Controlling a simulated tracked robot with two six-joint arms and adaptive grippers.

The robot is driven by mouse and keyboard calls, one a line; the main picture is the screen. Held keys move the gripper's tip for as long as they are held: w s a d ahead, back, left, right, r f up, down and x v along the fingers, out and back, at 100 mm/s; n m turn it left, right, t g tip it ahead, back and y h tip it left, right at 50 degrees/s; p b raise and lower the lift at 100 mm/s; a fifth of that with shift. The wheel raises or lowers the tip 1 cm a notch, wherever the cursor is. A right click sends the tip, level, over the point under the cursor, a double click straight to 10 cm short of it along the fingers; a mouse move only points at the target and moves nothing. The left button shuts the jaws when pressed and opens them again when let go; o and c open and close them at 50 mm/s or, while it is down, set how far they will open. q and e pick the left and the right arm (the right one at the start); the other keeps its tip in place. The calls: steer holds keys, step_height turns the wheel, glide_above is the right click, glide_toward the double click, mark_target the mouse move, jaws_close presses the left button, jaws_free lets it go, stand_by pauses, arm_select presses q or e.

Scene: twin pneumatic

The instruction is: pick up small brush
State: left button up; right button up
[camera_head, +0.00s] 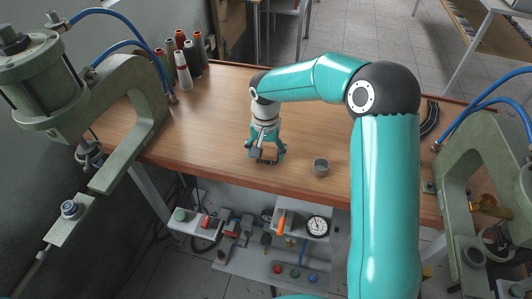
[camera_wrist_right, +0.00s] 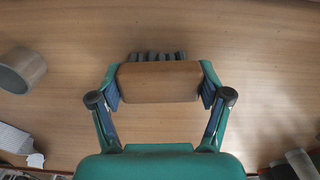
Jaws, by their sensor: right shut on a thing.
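My right gripper (camera_head: 266,154) points down at the wooden table near its front edge. In the right wrist view, its two fingers (camera_wrist_right: 160,95) are closed on the ends of the small brush (camera_wrist_right: 160,80). The brush has a brown wooden block, with dark bristles showing beyond its far edge. I cannot tell whether it touches the table. In the head view the gripper mostly hides the brush. My left gripper is not in view.
Several thread cones (camera_head: 183,70) stand at the back left. Green presses flank the wooden table (camera_head: 210,120). A gauge panel (camera_head: 317,226) sits below.

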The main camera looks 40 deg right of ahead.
mark_target(266, 150)
steer(key=shift+r, duration=0.1)
step_height(266, 150, up, 20)
stand_by(0.5)
